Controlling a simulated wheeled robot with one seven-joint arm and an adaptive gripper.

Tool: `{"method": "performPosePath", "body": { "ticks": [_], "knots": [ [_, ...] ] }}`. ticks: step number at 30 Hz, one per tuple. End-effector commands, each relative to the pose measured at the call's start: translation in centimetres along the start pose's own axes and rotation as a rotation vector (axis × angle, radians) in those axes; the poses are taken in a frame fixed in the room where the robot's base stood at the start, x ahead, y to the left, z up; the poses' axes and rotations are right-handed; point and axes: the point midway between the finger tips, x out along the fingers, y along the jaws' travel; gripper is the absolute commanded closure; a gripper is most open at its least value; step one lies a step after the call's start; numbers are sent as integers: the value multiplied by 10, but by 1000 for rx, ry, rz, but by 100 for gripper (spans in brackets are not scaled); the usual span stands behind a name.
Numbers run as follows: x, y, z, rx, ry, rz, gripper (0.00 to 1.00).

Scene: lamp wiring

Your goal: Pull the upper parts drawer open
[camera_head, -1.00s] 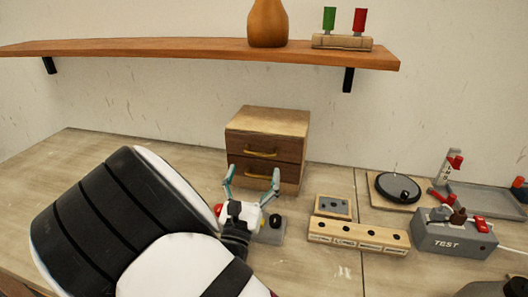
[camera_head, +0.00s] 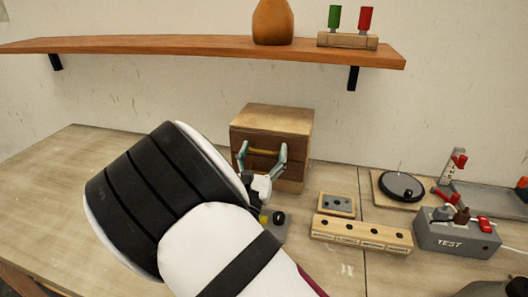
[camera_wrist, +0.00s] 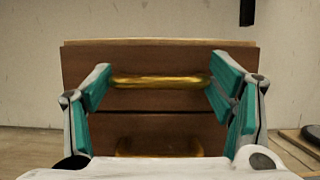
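The wooden parts drawer unit (camera_head: 272,118) stands against the wall at the back of the bench, with two drawers one above the other. The upper drawer (camera_wrist: 160,60) looks closed, with a brass bar handle (camera_wrist: 160,82) across its front. My gripper (camera_head: 262,157) is in front of the unit at the height of the upper handle. In the wrist view its teal-padded fingers (camera_wrist: 159,88) are spread wide, one near each end of the handle, and nothing is between them but the view of the handle. The lower drawer's handle (camera_wrist: 160,147) is dim and partly hidden by my gripper's body.
A small wooden block (camera_head: 336,204) and a long block with holes (camera_head: 361,233) lie right of the unit. A round black disc (camera_head: 401,186) and a grey TEST box (camera_head: 452,235) are farther right. A shelf (camera_head: 200,48) hangs above. The bench's left is clear.

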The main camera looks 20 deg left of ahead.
Motion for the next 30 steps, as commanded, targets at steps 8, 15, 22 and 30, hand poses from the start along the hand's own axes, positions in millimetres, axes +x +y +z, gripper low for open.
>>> {"method": "performPosePath", "body": {
  "ticks": [8, 15, 22, 30],
  "knots": [
    [-17, -1, 9, -4, 2, -3, 74],
    [-71, -1, 32, -5, 3, -3, 74],
    [-98, -2, 41, -5, 1, -6, 75],
    [-98, -3, 40, -5, -1, -8, 75]
  ]
}}
